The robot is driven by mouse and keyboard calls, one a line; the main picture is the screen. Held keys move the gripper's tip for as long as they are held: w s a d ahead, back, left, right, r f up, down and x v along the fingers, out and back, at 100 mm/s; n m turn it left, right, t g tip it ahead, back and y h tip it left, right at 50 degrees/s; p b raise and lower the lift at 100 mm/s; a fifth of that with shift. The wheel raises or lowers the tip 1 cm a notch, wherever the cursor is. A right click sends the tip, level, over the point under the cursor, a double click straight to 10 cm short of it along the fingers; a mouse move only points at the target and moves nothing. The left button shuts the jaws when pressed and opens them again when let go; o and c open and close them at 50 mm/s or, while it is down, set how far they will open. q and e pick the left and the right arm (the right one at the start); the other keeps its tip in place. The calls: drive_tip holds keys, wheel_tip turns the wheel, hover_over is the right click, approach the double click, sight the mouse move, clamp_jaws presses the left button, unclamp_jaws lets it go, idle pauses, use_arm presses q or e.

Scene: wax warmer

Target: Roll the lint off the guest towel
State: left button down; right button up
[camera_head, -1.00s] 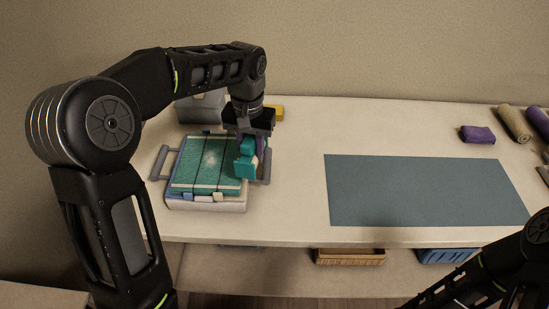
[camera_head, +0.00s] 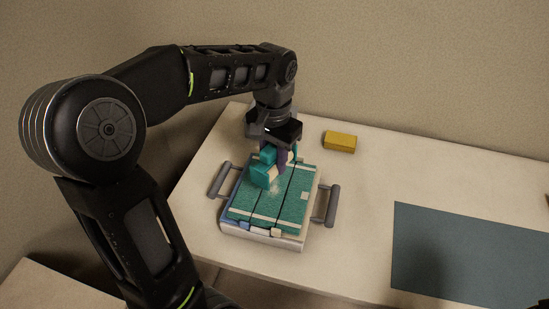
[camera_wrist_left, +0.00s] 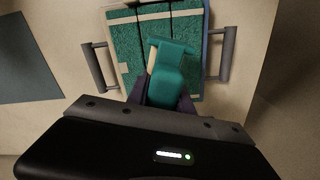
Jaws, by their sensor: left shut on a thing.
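The green towel (camera_head: 292,208) with pale stripes lies folded on a tray with grey handles (camera_head: 327,206). It also shows in the wrist view (camera_wrist_left: 125,42). A pale patch, seemingly lint, lies on the towel just below the teal tool. My left gripper (camera_head: 275,148) is shut on this teal tool (camera_head: 262,176), seemingly the lint roller, and holds it over the back left part of the towel. The tool (camera_wrist_left: 172,70) also shows in the wrist view. I cannot tell whether it touches the towel. My right gripper is out of view.
A yellow block (camera_head: 340,142) stands on the table behind and right of the tray. A blue-grey mat (camera_head: 470,255) lies to the right. The table (camera_head: 365,185) is clear between tray and mat. A wall rises behind the table.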

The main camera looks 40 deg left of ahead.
sight(285, 192)
use_arm(q)
drive_tip(key=shift+f+b, duration=0.45)
drive_tip(key=shift+f, duration=0.25)
drive_tip(key=shift+f+b, duration=1.35)
drive_tip(key=shift+f, duration=0.5)
drive_tip(key=shift+w+d, duration=0.25)
drive_tip(key=shift+d, duration=0.45)
drive_tip(key=shift+w+d, duration=0.2)
drive_tip(key=shift+d, duration=0.5)
drive_tip(key=shift+f+b, duration=0.55)
drive_tip(key=shift+f, duration=0.35)
drive_tip(key=shift+a, duration=0.15)
drive_tip(key=shift+s+a, duration=0.3)
drive_tip(key=shift+a, duration=0.55)
drive_tip(key=shift+s+a, duration=0.35)
drive_tip(key=shift+a, duration=0.55)
drive_tip(key=shift+s+a, duration=0.3)
drive_tip(key=shift+a, duration=0.55)
